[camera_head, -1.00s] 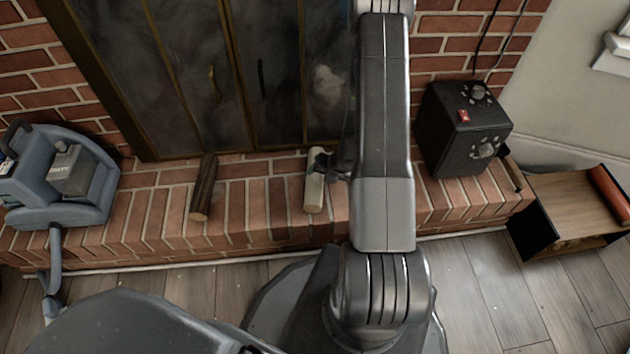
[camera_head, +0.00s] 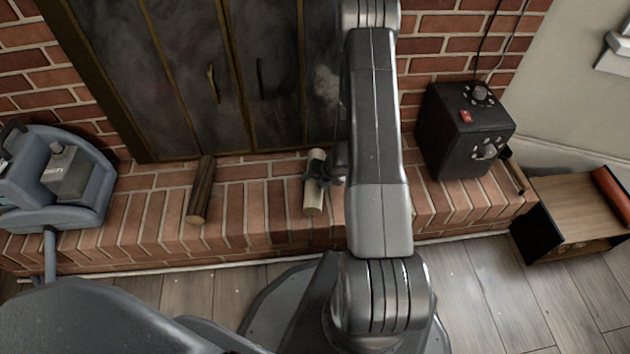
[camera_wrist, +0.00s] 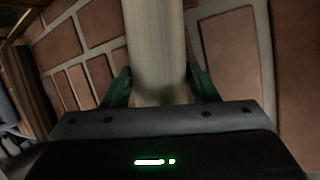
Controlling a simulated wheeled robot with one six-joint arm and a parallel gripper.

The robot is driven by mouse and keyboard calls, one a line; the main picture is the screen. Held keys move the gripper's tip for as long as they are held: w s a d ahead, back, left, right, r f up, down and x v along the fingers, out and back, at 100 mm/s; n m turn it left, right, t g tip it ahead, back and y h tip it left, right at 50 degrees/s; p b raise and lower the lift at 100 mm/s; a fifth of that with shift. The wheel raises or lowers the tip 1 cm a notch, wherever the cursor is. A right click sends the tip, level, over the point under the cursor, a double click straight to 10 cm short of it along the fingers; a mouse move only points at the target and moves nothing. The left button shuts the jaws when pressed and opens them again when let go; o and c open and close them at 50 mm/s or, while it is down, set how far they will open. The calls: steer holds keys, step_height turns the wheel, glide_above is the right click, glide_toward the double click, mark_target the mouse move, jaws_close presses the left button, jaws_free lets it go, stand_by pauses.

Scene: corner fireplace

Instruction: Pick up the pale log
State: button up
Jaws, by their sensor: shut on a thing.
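The pale log (camera_head: 314,197) lies on the brick hearth in front of the fireplace doors, its cut end toward the floor. My gripper (camera_head: 318,175) reaches it from the right and is shut on its middle. In the wrist view the pale log (camera_wrist: 156,45) runs up from between the two fingers (camera_wrist: 158,88), one on each side of it. I cannot tell whether the log is clear of the bricks. Part of the gripper is hidden behind my arm in the head view.
A dark brown log (camera_head: 201,190) lies on the hearth to the left. A grey-blue machine (camera_head: 75,185) stands at the far left. A black box with knobs (camera_head: 465,130) stands to the right, and a wooden-topped box (camera_head: 570,212) is on the floor at far right.

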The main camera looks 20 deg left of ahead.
steer(key=shift+r, duration=0.25)
steer(key=shift+c, duration=0.7)
step_height(320, 180, up, 10)
steer(key=p, duration=0.6)
steer(key=shift+f, duration=0.2)
steer(key=shift+c, duration=0.8)
